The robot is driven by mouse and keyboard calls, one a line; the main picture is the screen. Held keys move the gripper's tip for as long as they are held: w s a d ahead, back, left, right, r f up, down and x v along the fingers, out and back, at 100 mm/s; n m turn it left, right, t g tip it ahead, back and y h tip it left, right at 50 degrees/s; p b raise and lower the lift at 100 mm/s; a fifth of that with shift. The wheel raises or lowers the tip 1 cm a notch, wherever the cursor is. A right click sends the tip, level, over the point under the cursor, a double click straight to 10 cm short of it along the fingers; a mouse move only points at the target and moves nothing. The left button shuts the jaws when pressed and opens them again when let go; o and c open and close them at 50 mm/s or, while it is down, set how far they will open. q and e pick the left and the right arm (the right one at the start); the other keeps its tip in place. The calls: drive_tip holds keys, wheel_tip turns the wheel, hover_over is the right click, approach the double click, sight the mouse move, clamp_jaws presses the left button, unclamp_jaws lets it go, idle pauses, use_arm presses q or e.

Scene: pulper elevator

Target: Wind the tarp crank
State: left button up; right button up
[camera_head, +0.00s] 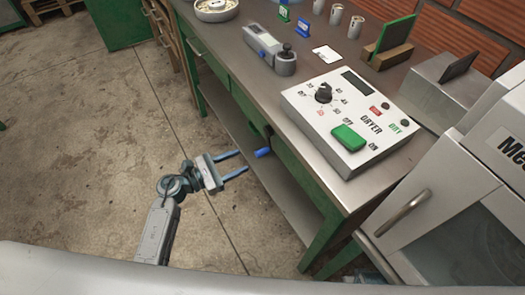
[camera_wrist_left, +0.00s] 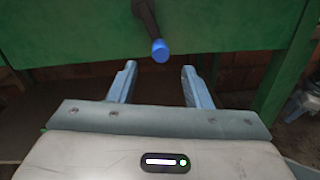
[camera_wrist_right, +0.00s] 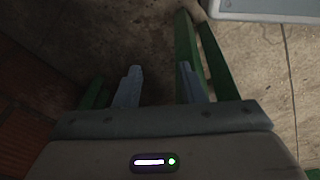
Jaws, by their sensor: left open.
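The crank has a blue handle knob (camera_head: 263,152) at the front of the bench, below the top's edge. In the left wrist view the blue knob (camera_wrist_left: 160,50) sits on the end of a black crank arm (camera_wrist_left: 146,18) in front of a green panel. My left gripper (camera_head: 243,162) is open and empty, with the knob just beyond its fingertips and between them in line; it appears not to touch it. My right gripper (camera_wrist_right: 160,70) shows only in its wrist view, open and empty. I see no tarp.
The green-legged bench (camera_head: 235,50) has a lower shelf. On it stand a dryer control box (camera_head: 350,115), a small grey device (camera_head: 270,48) and several cups. A metal cabinet with a handle (camera_head: 405,212) stands at the right. The concrete floor (camera_head: 90,140) at left is clear.

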sight(263, 151)
use_arm(q)
drive_tip(key=p+x, duration=0.1)
drive_tip(key=x, duration=0.8)
drive_tip(key=shift+d+p, duration=0.2)
drive_tip(key=shift+p, duration=0.1)
use_arm(e)
drive_tip(key=s+f, duration=0.1)
drive_tip(key=f, duration=0.2)
drive_tip(key=s+f, duration=0.1)
drive_tip(key=f, duration=0.1)
drive_tip(key=shift+s+d+f, duration=0.15)
drive_tip(key=shift+s+d, duration=0.2)
use_arm(q)
drive_tip(key=shift+c, duration=0.5)
clamp_jaws()
